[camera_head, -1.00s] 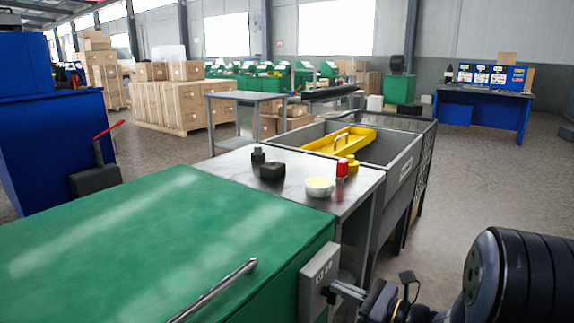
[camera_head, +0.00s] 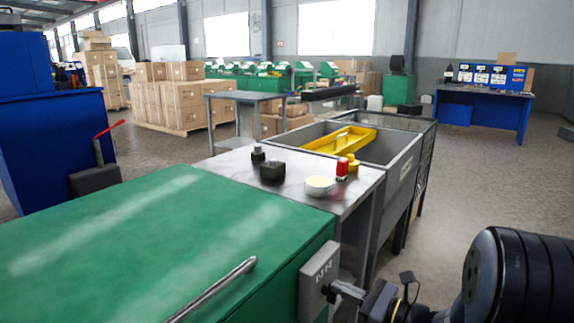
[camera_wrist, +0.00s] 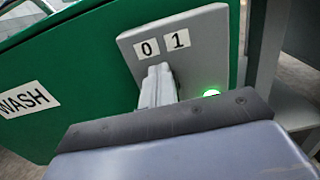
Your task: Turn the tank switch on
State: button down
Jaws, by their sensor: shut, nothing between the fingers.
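The grey switch box (camera_head: 320,280) is fixed on the end of the green tank (camera_head: 150,235), near the bottom of the head view. In the wrist view the switch box (camera_wrist: 205,50) carries the labels 0 and 1, and a green light (camera_wrist: 211,93) glows at its lower right. My gripper (camera_wrist: 158,72) is shut and empty, its fingertips at the box face just below the labels. In the head view my gripper (camera_head: 335,287) reaches the box from the right. The switch knob itself is hidden behind the fingers, so its position cannot be seen.
A WASH label (camera_wrist: 28,99) is on the green panel. A metal handle (camera_head: 215,287) lies on the tank top. Beyond stand a table (camera_head: 245,167) with small items and a grey sink (camera_head: 400,160) with a yellow tray (camera_head: 340,142). Open floor lies to the right.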

jog(key=shift+w+d+f+p, duration=0.15)
jog(key=shift+w+d+p, duration=0.2)
jog(key=shift+p, duration=0.3)
jog(key=shift+r+p, duration=0.5)
jog(key=p+v, duration=0.1)
jog(key=v, duration=0.4)
jog(key=shift+s+d, duration=0.25)
jog(key=shift+d, duration=0.1)
